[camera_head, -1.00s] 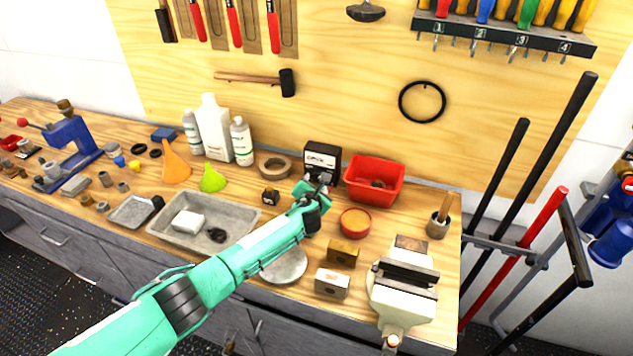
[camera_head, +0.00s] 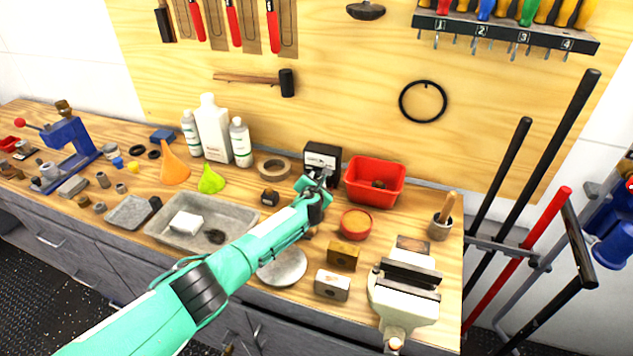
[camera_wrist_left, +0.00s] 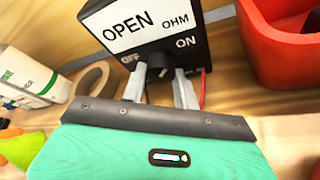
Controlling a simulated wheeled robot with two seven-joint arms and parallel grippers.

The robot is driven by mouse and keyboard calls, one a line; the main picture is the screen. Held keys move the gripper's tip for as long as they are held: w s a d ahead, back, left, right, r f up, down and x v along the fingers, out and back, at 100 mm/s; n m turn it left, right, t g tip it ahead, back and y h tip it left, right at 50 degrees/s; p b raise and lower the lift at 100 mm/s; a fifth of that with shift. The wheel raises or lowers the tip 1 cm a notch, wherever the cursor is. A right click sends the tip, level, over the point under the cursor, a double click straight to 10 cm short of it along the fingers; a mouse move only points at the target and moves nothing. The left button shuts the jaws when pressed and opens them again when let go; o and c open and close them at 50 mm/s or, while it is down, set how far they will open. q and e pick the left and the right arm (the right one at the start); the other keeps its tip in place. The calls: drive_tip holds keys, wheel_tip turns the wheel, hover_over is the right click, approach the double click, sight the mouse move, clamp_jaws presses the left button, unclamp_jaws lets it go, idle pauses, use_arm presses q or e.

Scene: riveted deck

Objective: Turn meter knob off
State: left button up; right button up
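The meter (camera_head: 323,157) is a black box with a white display, standing at the back of the wooden workbench. In the left wrist view its display reads OPEN OHM, and the meter face (camera_wrist_left: 145,22) carries OFF at the left and ON at the right. The black round knob (camera_wrist_left: 159,67) sits low on that face, between those labels; its pointer direction is unclear. My left gripper (camera_head: 321,178) is in front of the meter. In the left wrist view its two grey fingers (camera_wrist_left: 159,84) are apart, one on each side of the knob; contact cannot be told. My right gripper is not in view.
A red bin (camera_head: 374,183) stands close to the right of the meter. A tape roll (camera_head: 275,167) lies to its left. A red-rimmed round tin (camera_head: 355,223) and a vise (camera_head: 404,292) are nearer the front right. The pegboard wall is behind.

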use_arm(q)
drive_tip(key=c, duration=0.4)
drive_tip(key=shift+a+r+n+g+h+p, duration=0.1)
drive_tip(key=shift+r+n+g+h+p, duration=0.15)
drive_tip(key=shift+n+h+p, duration=0.5)
drive_tip(key=shift+f+n+g+h+p, duration=0.1)
drive_tip(key=shift+n+g+h+p, duration=0.15)
drive_tip(key=shift+n+p, duration=0.75)
drive_tip(key=shift+f+n+h+p, duration=0.1)
drive_tip(key=shift+n+h+p, duration=0.25)
drive_tip(key=shift+n+h, duration=0.2)
